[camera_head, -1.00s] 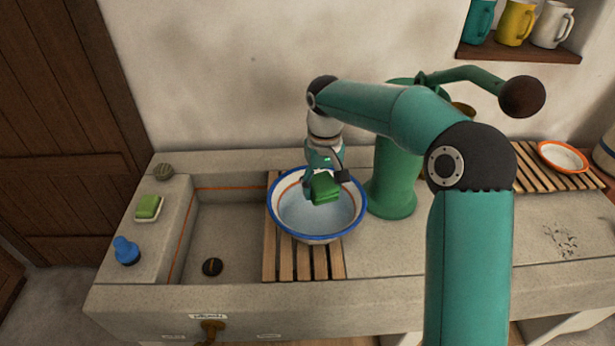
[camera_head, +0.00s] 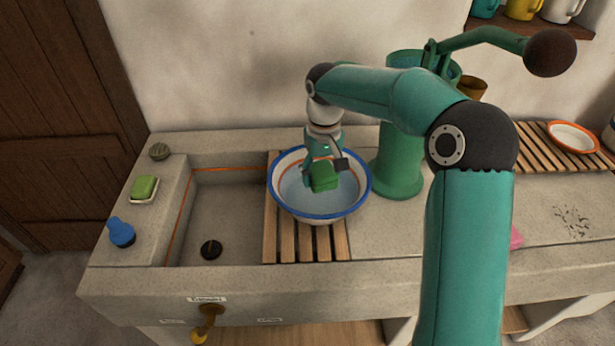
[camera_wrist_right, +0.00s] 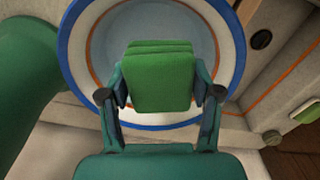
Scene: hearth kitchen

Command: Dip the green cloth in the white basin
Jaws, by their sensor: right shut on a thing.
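The green cloth (camera_head: 323,178) is a folded, layered block held in my right gripper (camera_head: 323,169). In the right wrist view the cloth (camera_wrist_right: 158,76) sits between the two fingers of my right gripper (camera_wrist_right: 160,90), which are shut on it. The white basin (camera_head: 293,204) has a blue rim and an orange line inside, and holds pale water. It stands on wooden slats over the sink. The cloth is inside the basin's outline, low over the water; I cannot tell whether it touches the water. My left gripper is not in view.
A green pump (camera_head: 397,165) with a long handle stands close to the right of the basin. The stone sink (camera_head: 225,220) lies left, with a green soap (camera_head: 145,187) and a blue brush-like item (camera_head: 121,232) on its ledge. An orange-rimmed dish (camera_head: 573,137) sits far right.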

